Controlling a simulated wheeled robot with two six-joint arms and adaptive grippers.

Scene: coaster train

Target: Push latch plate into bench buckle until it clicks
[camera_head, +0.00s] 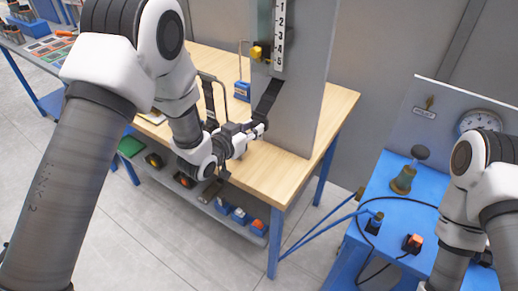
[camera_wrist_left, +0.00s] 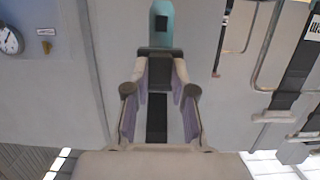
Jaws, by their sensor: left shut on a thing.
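My left gripper (camera_head: 262,126) is over the wooden bench, at the lower end of a black strap (camera_head: 268,98) that hangs slanting against a grey upright panel. In the left wrist view, the gripper's two fingers (camera_wrist_left: 160,72) close on a dark block (camera_wrist_left: 160,55), apparently the latch plate. The dark strap also shows between the fingers (camera_wrist_left: 157,118). A teal piece with a dark slot (camera_wrist_left: 161,22) lies directly beyond the block, apparently the buckle; I cannot tell whether they touch. My right arm shows at the right, but its gripper is not visible.
The grey panel (camera_head: 305,105) carries a numbered scale (camera_head: 279,35) and a yellow part (camera_head: 258,52). A shelf below holds several bins. A blue bench (camera_head: 380,210) at right has a gauge (camera_head: 480,122) and cables.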

